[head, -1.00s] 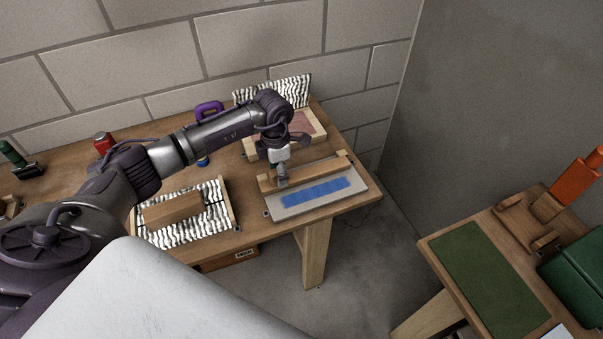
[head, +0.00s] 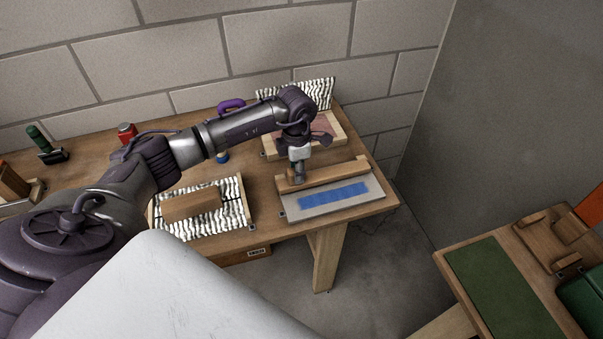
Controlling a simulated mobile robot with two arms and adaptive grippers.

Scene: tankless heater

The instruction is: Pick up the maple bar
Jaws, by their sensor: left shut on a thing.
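The gripper hides some of the bar there. I cannot tell whether the bar is clear of the tray. My right gripper is not in view.
A brown wooden block (head: 192,203) lies on a black-and-white striped tray (head: 174,232) to the left. A wooden-framed tray (head: 338,128) stands behind my gripper near the wall. A second table with a green mat (head: 500,285) is at the lower right.

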